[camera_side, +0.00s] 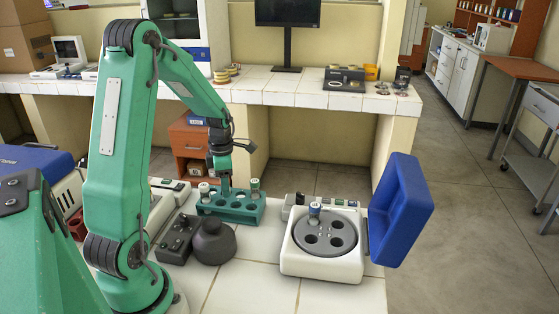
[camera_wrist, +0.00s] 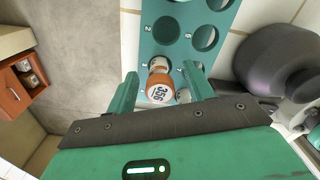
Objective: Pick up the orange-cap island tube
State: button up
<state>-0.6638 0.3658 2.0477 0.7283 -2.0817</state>
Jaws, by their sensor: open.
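The orange-cap tube (camera_wrist: 160,82) stands in a hole of the green rack (camera_wrist: 148,48) in the wrist view, its cap top marked "356". My gripper (camera_wrist: 161,84) is open, with one finger on each side of the tube; I cannot tell whether either finger touches it. In the side view my gripper (camera_side: 223,186) points down over the left part of the rack (camera_side: 230,213). One tube (camera_side: 204,191) shows at the rack's left end and another (camera_side: 255,187) farther right. The orange cap is not clear in that view.
A dark rounded device (camera_side: 213,245) stands just in front of the rack and shows in the wrist view (camera_wrist: 277,60). A white centrifuge (camera_side: 323,265) holding a blue-marked tube (camera_side: 314,210) stands right, its blue lid (camera_side: 402,210) open. Bare white tiles lie between.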

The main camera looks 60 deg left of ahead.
jog(key=shift+f, duration=0.2)
dwell(0.3)
jog(key=c, duration=1.1)
jog(key=shift+o, duration=0.2)
jog(key=shift+r, duration=0.15)
jog(key=shift+r, duration=0.5)
notch_tip(320, 180, up, 3)
jog(key=shift+w+d+r, duration=0.1)
jog(key=w+d+r, duration=0.1)
jog(key=d+r, duration=0.5)
jog(key=d, duration=0.5)
jog(key=shift+w+d+r, duration=0.15)
jog(key=shift+d+r, duration=0.05)
jog(key=shift+r, duration=0.1)
